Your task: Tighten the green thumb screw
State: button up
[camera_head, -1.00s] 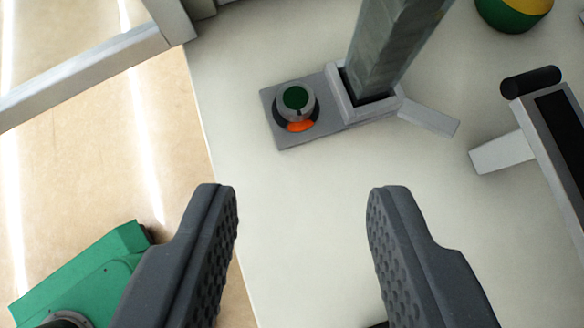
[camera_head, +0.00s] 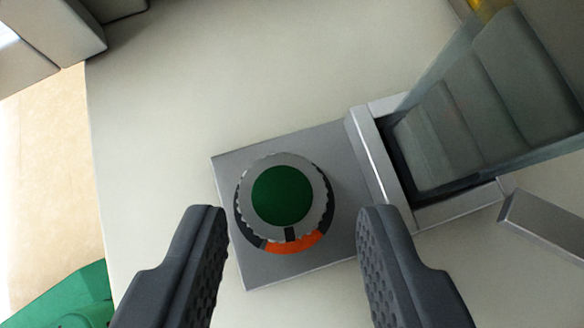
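The green thumb screw (camera_head: 283,196) has a green cap and a grey knurled rim with a dark pointer mark at its lower side. It stands on a grey square plate (camera_head: 262,273), with a dark and orange arc (camera_head: 295,244) around its base. My gripper (camera_head: 293,222) is open, with one dark ridged finger to the lower left of the screw and the other to its lower right. In the picture the screw lies between and slightly above the fingertips. There are gaps on both sides, and the fingers look apart from it. Their height above the plate is hard to tell.
A grey metal bracket (camera_head: 373,165) with a tall translucent column (camera_head: 470,120) rises right of the plate. A grey bar (camera_head: 545,228) lies at the right. The pale tabletop (camera_head: 150,130) is clear left of the plate. A green object (camera_head: 70,300) is at the lower left.

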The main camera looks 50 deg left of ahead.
jog(key=shift+w+a+f, duration=0.25)
jog(key=shift+a+f, duration=0.1)
jog(key=shift+f, duration=0.05)
